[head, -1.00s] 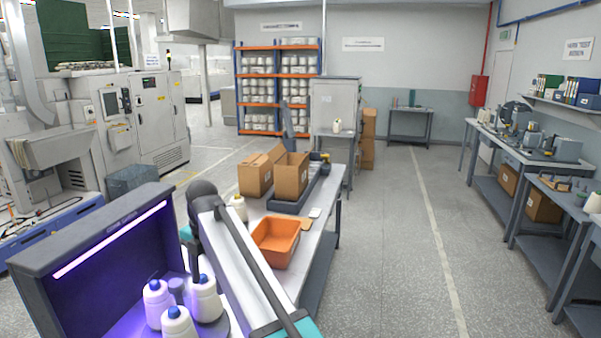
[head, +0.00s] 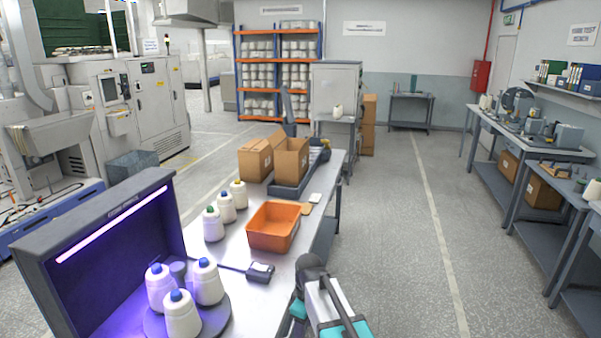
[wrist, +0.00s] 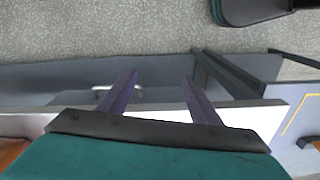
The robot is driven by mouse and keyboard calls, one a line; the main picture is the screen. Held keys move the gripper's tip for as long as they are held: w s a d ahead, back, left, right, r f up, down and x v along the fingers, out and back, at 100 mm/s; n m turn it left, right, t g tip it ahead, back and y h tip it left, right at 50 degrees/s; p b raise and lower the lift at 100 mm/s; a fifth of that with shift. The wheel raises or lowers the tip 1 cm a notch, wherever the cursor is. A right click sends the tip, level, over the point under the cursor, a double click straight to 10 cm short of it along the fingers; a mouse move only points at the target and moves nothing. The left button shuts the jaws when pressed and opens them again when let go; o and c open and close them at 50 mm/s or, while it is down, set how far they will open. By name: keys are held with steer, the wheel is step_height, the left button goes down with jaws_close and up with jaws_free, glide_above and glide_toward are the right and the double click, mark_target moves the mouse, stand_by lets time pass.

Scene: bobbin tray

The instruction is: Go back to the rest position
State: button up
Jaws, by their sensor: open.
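My gripper (wrist: 159,78) shows in the wrist view with two dark purple fingers spread apart and nothing between them. Beyond the fingers are the pale edge of a table and grey speckled floor. In the head view my arm is at the bottom middle, beside the right side of the table (head: 262,298); the gripper itself cannot be made out there. An orange bin (head: 274,226) stands on the table and looks empty. Three white cones, one of them green-tipped (head: 213,225), stand upright left of the bin.
A dark booth (head: 95,255) with a purple light holds several blue-tipped cones (head: 181,315) on a round plate. A black handheld device (head: 260,272) lies near my arm. Cardboard boxes (head: 291,160) stand at the table's back. The aisle floor (head: 395,260) to the right is clear.

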steer(key=s+d+f+m, duration=0.5)
steer(key=d+f+m, duration=0.1)
steer(key=d, duration=0.2)
steer(key=s+d+f+m, duration=0.6)
steer(key=d+m, duration=0.1)
steer(key=s+f+g+b, duration=0.5)
steer(key=s+f+b, duration=0.6)
steer(key=s+f, duration=1.4)
step_height(320, 180, down, 4)
steer(key=shift+s+d+g, duration=0.3)
steer(key=shift+s+g, duration=0.1)
stand_by(1.1)
